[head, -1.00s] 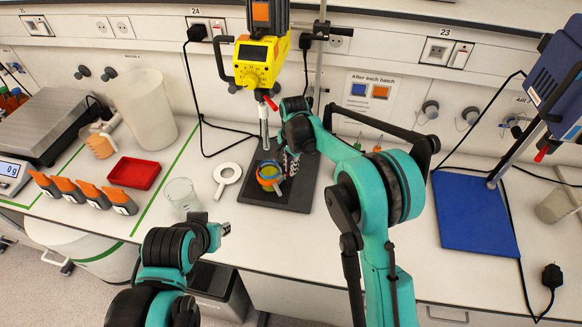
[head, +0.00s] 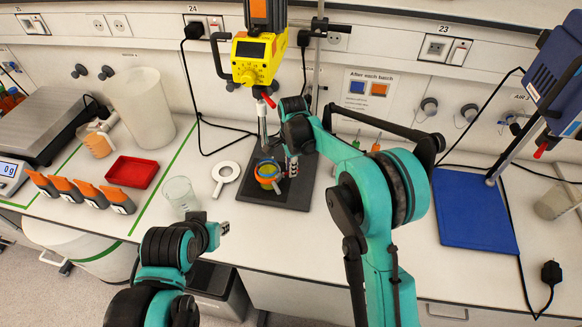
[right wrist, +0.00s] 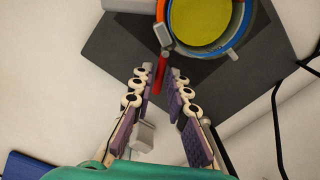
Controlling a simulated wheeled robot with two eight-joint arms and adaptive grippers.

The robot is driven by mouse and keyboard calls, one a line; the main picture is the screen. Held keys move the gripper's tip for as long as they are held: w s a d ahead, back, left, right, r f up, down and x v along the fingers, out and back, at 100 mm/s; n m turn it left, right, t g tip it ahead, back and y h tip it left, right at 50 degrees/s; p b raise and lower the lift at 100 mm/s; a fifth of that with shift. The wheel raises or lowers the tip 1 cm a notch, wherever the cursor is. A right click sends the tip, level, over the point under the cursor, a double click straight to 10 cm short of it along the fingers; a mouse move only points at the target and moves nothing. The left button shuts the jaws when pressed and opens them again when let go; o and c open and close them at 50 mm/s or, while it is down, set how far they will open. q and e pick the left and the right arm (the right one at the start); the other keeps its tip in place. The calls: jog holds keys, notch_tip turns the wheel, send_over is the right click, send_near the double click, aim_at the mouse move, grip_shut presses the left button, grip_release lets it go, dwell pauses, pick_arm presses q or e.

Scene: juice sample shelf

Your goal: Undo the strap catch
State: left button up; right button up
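A beaker (head: 267,172) with yellow-green contents stands on the dark stand base (head: 291,195), with an orange strap (head: 270,180) around it. In the right wrist view the beaker (right wrist: 200,22) shows from above. A grey catch piece (right wrist: 163,34) and a red lever (right wrist: 160,72) stick out on its near side. My right gripper (right wrist: 162,80) is open, its purple-padded fingers either side of the red lever's end. I cannot tell if they touch it. In the head view it (head: 291,168) is just right of the beaker. My left gripper (head: 224,228) hangs near the bench's front edge, apart from everything.
A yellow stirrer (head: 256,60) hangs on its stand above the beaker. A white ring (head: 226,174) and an empty glass beaker (head: 181,194) are to the left. A blue mat (head: 473,210) is at right.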

jog(key=shift+o, duration=0.4)
jog(key=shift+r, duration=0.1)
notch_tip(320, 180, up, 12)
jog(key=shift+s, duration=0.3)
jog(key=shift+d, duration=0.2)
jog(key=s+d+r+n+t+b, duration=0.1)
jog(key=s+d+n+t+b, duration=0.25)
jog(key=s+d+n, duration=0.6)
jog(key=s+d+f+n+t+b, duration=0.1)
jog(key=s+d+f+n+b, duration=0.1)
jog(key=s, duration=0.6)
jog(key=s+d+f+n+t+b, duration=0.2)
jog(key=s+d+f, duration=0.3)
jog(key=s+f, duration=0.2)
jog(key=s, duration=0.2)
jog(key=shift+s+d+f+n, duration=0.2)
jog(key=shift+s+n, duration=0.1)
jog(key=shift+n, duration=0.05)
